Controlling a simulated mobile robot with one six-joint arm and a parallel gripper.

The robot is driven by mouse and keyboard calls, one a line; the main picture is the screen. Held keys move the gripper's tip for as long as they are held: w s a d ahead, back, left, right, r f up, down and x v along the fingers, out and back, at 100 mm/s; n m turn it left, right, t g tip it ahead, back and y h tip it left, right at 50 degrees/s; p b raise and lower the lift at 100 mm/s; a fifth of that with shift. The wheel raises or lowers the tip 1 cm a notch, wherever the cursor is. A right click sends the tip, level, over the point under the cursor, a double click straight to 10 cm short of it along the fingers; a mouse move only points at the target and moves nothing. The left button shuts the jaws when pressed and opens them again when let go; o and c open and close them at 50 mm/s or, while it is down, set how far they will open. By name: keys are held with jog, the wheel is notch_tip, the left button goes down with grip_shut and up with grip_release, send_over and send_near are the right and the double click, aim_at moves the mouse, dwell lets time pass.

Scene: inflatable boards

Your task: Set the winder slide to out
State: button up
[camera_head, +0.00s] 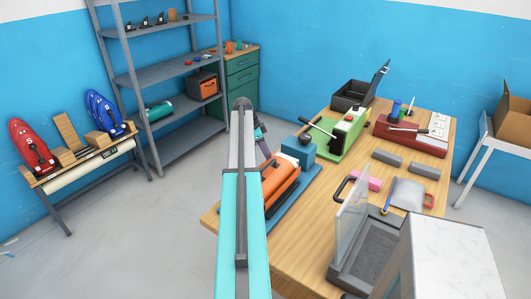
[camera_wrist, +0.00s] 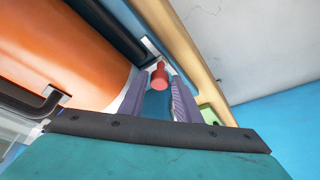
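An orange machine (camera_head: 281,187) stands on a blue base (camera_head: 296,200) at the table's left edge. In the wrist view its orange body (camera_wrist: 70,50) fills the upper left. A small red knob (camera_wrist: 159,73) shows ahead of my gripper (camera_wrist: 155,92), whose purple fingers are apart on either side of it; whether they touch it, I cannot tell. I take the knob to be part of the winder slide, but the frames do not confirm this. In the head view my gripper (camera_head: 262,142) is beside the machine's far left end, partly hidden by my arm.
A blue block (camera_head: 298,150) and a green machine with a lever (camera_head: 342,133) stand just beyond on the wooden table (camera_head: 330,190). A clear upright panel (camera_head: 351,217) rises over a grey tray at the front. Shelves (camera_head: 160,73) stand at the back left.

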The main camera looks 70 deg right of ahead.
grip_shut()
jog(key=shift+d, duration=0.1)
jog(key=shift+s+d+b, duration=0.2)
jog(key=shift+d+b, duration=0.1)
jog(key=shift+d, duration=0.65)
jog(key=shift+s+d+b, duration=0.2)
jog(key=shift+d+b, duration=0.05)
jog(key=shift+d, duration=0.7)
jog(key=shift+s+d+r, duration=0.15)
jog(key=shift+d, duration=0.3)
grip_release()
